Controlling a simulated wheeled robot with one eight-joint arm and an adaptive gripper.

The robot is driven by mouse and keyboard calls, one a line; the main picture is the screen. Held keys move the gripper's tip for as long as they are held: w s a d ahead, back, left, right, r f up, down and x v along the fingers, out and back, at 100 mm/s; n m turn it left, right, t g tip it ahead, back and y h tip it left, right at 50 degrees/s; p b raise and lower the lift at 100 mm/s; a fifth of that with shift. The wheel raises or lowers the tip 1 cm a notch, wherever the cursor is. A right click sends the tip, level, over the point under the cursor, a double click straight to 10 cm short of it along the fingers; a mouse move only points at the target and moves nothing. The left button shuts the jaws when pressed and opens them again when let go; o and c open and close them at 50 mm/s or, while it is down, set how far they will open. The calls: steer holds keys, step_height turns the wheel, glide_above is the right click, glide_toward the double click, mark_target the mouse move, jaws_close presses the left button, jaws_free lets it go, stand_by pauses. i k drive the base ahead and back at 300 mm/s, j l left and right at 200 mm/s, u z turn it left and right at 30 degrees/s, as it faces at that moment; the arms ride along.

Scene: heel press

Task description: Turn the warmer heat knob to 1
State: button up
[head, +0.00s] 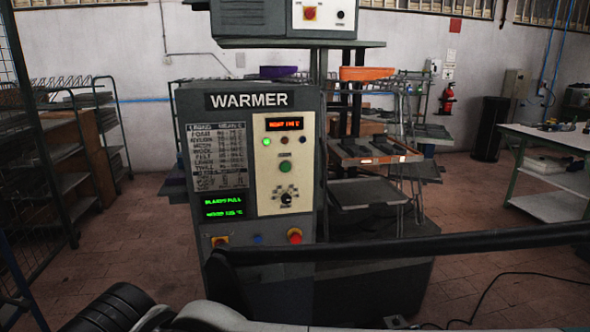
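The grey cabinet labelled WARMER (249,100) stands in the middle of the head view. The heat knob (286,198) is a small black dial low on its cream panel (266,127), with small marks around it. Its pointer is too small for me to read the setting. A red display (284,124) at the top of the panel is lit, its text hard to read. Nothing touches the knob.
A green button (285,167) sits above the knob. Green-lit screens (224,206) are at its left, and a red button (295,236) is below. A black bar (420,243) crosses the lower right foreground. Racks (100,130) stand left, a table (550,140) right.

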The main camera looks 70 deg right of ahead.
mark_target(286, 198)
steer(key=z, duration=2.25)
steer(key=j, duration=0.2)
